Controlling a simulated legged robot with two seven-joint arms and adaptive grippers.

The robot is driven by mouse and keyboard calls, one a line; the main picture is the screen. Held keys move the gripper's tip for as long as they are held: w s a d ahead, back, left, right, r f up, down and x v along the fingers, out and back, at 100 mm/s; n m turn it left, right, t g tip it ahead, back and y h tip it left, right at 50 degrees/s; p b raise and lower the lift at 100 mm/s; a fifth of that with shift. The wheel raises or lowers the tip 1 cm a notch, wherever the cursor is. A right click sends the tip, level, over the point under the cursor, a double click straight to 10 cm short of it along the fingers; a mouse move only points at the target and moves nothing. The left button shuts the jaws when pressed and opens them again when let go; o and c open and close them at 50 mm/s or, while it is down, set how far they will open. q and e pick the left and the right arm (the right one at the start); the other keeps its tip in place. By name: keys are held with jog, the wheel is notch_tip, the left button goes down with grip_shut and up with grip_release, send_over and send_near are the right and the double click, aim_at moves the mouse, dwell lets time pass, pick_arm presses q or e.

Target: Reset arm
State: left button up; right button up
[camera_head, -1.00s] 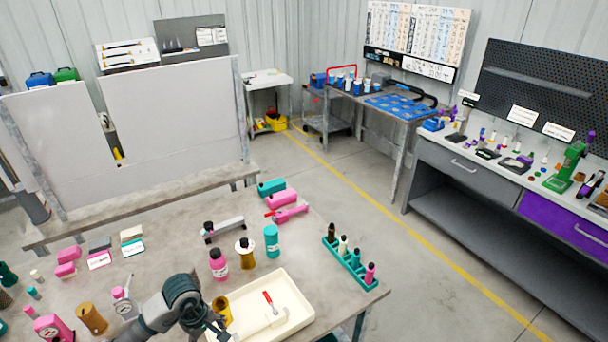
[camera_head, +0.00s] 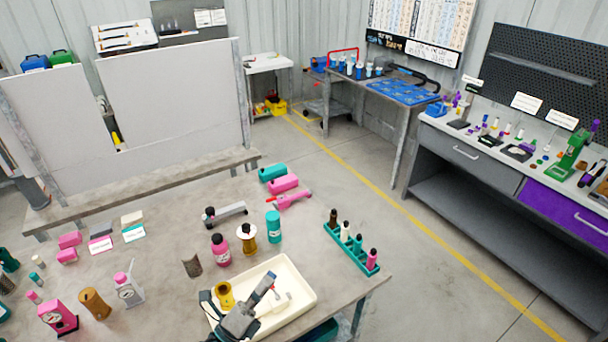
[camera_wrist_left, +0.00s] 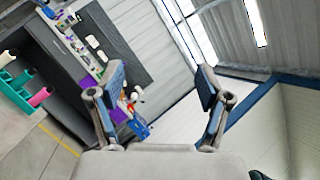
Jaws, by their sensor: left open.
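My left gripper (camera_head: 238,292) is at the bottom centre of the head view, in front of the cream tray (camera_head: 300,276) and covering part of it. Its two fingers are spread apart with nothing between them. The left wrist view also shows the open, empty left gripper (camera_wrist_left: 162,82), tilted toward the wall and the side bench. A yellow-brown cup (camera_head: 225,293) shows beside the fingers, at the tray's left side. The tray's contents are partly hidden behind the gripper. My right gripper is not in view.
A pink bottle (camera_head: 220,250), a brown-and-white bottle (camera_head: 247,240) and a teal bottle (camera_head: 273,228) stand behind the tray. A teal rack (camera_head: 350,252) of small bottles is at the table's right edge. Pink gauge (camera_head: 57,314) and grey gauge (camera_head: 130,290) stand left. Floor lies clear beyond.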

pick_arm(q)
jog(key=w+a+f+n+t+y, duration=0.25)
jog(key=a+f+n+y, duration=0.75)
jog(key=n+y, duration=0.55)
jog(key=s+a+f+n+g+y, duration=0.1)
jog(key=s+a+f+n+g, duration=0.1)
jog(key=f+n+g, duration=0.3)
jog(key=s+a+f+n+g+y, duration=0.1)
jog(key=s+a+f+n, duration=0.1)
jog(key=f+n, duration=0.3)
jog(key=s+d+f+n+g+h, duration=0.1)
jog(key=s+f+n+g, duration=0.1)
jog(key=s+f+g, duration=0.5)
jog(key=s+f+n+g, duration=0.35)
jog(key=s+f, duration=0.45)
jog(key=s, duration=0.5)
notch_tip(320, 180, down, 26)
jog(key=s+m+g, duration=0.1)
jog(key=s+a+f+g, duration=0.1)
jog(key=s+a+f, duration=0.2)
jog(key=s+f, duration=1.3)
jog(key=shift+s+f+g, duration=0.15)
jog(key=shift+s+g, duration=0.15)
jog(key=shift+s, duration=0.85)
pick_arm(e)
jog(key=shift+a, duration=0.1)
